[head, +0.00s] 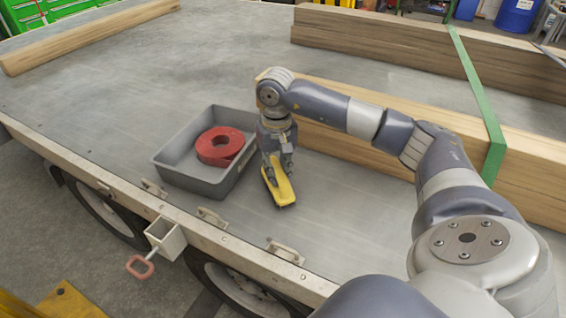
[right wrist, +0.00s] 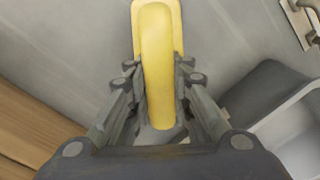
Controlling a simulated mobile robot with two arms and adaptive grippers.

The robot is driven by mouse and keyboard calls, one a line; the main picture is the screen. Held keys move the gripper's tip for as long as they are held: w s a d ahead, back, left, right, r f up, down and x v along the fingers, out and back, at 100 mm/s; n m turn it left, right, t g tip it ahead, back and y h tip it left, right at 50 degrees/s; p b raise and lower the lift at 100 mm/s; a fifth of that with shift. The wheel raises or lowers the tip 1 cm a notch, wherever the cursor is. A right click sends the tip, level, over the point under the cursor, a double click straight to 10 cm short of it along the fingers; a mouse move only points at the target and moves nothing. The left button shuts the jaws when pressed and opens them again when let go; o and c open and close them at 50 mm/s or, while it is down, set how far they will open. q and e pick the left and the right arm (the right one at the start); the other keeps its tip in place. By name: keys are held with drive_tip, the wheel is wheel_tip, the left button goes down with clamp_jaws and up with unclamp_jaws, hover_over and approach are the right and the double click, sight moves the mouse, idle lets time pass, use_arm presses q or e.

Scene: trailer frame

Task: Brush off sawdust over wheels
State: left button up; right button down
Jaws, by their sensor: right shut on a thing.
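My right gripper (head: 277,166) is shut on a yellow-handled brush (head: 281,190) on or just above the grey trailer bed, right of the grey tray. In the right wrist view the gripper (right wrist: 158,85) has its fingers on both sides of the yellow handle (right wrist: 158,60); the bristles are hidden. Two wheels (head: 105,212) (head: 240,288) show partly below the trailer's near edge. I cannot make out sawdust clearly on the bed above them. My left gripper is not in view.
A grey tray (head: 190,184) holds a red ring-shaped roll (head: 220,146). Timber beams (head: 345,150) lie behind and right of my arm, with a green strap (head: 480,100) over them. Metal brackets (head: 285,252) line the near edge.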

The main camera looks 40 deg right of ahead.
sight(265, 175)
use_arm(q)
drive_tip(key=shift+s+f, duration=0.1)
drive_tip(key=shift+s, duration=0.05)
use_arm(e)
drive_tip(key=shift+w+a, duration=0.4)
drive_tip(key=shift+w, duration=0.5)
drive_tip(key=shift+w+a, duration=0.35)
drive_tip(key=shift+w, duration=0.5)
drive_tip(key=shift+r, duration=0.1)
drive_tip(key=shift+r+p, duration=0.75)
drive_tip(key=shift+r, duration=0.2)
drive_tip(key=shift+r+p, duration=0.55)
drive_tip(key=shift+r, duration=0.25)
drive_tip(key=shift+r+p, duration=0.45)
drive_tip(key=shift+r, duration=0.2)
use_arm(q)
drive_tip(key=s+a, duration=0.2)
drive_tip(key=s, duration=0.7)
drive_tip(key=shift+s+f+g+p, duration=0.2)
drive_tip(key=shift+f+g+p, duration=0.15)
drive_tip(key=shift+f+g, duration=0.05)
use_arm(e)
drive_tip(key=shift+r, duration=0.55)
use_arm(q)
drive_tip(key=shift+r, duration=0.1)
use_arm(e)
drive_tip(key=shift+r, duration=0.1)
